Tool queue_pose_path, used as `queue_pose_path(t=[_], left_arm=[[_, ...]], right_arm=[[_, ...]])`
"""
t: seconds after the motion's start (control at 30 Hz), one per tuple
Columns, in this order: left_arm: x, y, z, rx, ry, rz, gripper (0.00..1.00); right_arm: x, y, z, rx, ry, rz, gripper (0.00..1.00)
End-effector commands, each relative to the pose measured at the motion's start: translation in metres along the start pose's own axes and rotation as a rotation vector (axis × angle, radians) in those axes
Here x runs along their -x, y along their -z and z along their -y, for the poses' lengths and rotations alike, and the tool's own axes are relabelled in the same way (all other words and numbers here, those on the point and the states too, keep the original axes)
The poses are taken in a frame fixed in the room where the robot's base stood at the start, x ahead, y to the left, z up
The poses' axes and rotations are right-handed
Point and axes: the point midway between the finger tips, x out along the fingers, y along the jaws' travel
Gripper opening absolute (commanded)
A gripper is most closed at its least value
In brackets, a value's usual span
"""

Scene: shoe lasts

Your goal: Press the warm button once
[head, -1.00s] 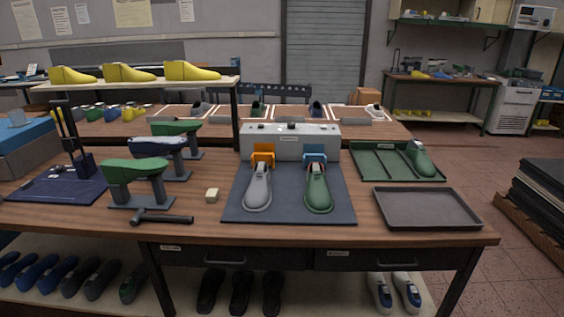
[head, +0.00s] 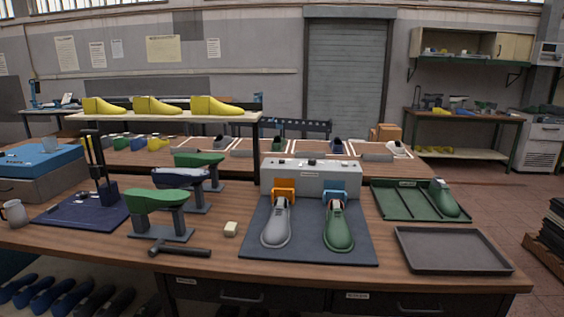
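A light grey machine box (head: 310,181) stands at the back of a dark mat (head: 307,236) on the wooden table. Several small dark and pale knobs or buttons sit along its top edge; they are too small to tell which is the warm one. An orange clamp (head: 284,186) and a blue clamp (head: 335,187) stick out from its front. A grey shoe last (head: 276,225) lies below the orange clamp and a green shoe last (head: 338,229) below the blue one. Neither of my grippers is in view.
An empty grey tray (head: 452,250) and a green tray (head: 405,205) lie to the right. A hammer (head: 180,249), a pale block (head: 231,229) and green lasts on stands (head: 158,199) are to the left. A shelf with yellow lasts (head: 158,106) stands behind.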

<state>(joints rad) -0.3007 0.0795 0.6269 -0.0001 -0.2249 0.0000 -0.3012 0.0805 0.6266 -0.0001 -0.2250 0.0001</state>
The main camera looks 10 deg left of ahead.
Motion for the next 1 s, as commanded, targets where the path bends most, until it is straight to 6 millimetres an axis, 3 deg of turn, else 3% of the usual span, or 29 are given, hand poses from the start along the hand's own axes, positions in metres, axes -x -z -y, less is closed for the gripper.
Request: queue_pose_path(t=[0.03,0.17,1.0], left_arm=[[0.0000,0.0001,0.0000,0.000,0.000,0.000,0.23],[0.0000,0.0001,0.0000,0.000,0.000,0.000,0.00],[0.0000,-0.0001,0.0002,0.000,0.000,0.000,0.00]], right_arm=[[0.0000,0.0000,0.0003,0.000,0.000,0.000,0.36],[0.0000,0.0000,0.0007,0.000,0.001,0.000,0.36],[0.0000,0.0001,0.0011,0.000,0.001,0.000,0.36]])
